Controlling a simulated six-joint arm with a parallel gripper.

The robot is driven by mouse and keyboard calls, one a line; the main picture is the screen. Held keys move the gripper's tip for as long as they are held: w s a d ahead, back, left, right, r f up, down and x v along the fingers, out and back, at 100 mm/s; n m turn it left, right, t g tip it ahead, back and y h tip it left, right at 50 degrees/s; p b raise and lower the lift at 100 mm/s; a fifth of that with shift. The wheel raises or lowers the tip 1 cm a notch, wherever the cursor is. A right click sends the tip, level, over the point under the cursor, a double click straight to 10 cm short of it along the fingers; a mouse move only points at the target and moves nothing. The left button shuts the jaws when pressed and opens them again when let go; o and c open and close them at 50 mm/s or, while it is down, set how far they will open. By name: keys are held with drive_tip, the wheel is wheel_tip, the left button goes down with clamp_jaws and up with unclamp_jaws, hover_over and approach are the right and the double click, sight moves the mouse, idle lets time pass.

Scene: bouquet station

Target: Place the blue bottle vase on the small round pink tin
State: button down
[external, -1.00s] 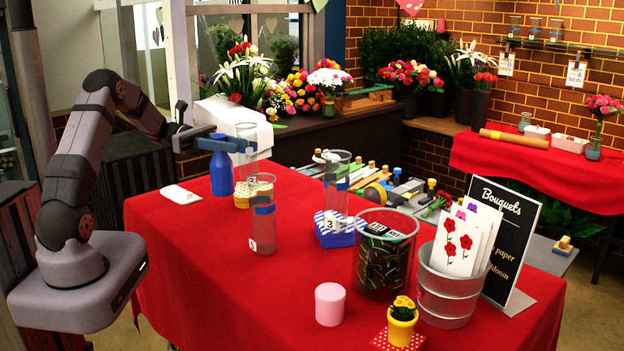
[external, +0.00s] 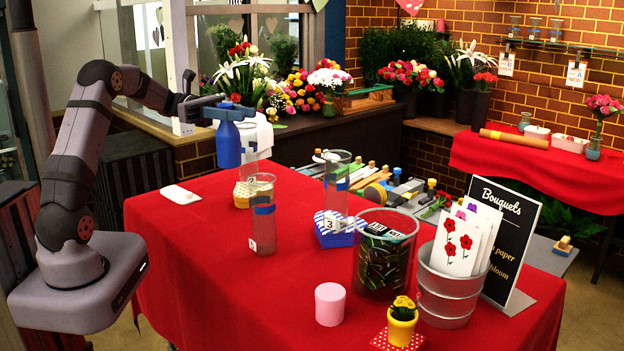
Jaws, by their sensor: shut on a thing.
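The blue bottle vase (external: 228,148) hangs upright from my gripper (external: 230,111), which is shut on its neck. The vase is in the air above the back left part of the red table, in front of a clear cylinder on a yellow tin. The small round pink tin (external: 330,304) stands at the front of the table with its top bare. The vase is well behind and to the left of the tin, and apart from it.
Clear cylinders stand between vase and tin: one with a blue band (external: 263,232), one on a blue striped box (external: 340,238). A wide glass of dark stems (external: 381,272), a metal bucket (external: 446,293) and a yellow flowerpot (external: 402,325) stand right. Red cloth (external: 215,270) left of the tin is clear.

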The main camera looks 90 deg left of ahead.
drive_tip(key=w+d+m+g+h+b, duration=0.1)
drive_tip(key=w+d+m+g+h, duration=0.35)
drive_tip(key=w+d, duration=0.95)
drive_tip(key=w+d+m+g+h+b, duration=0.1)
drive_tip(key=w+d+m+g+h, duration=0.1)
drive_tip(key=w+d, duration=0.5)
drive_tip(key=w+d+m+g+h, duration=0.1)
drive_tip(key=w+d+g+h, duration=0.15)
drive_tip(key=d, duration=0.85)
wheel_tip(320, 180, down, 15)
drive_tip(key=p, duration=0.3)
drive_tip(key=shift+w+y, duration=0.15)
drive_tip(key=shift+y, duration=0.25)
drive_tip(key=shift+f, duration=0.15)
drive_tip(key=c, duration=1.5)
unclamp_jaws()
drive_tip(key=shift+o, duration=0.2)
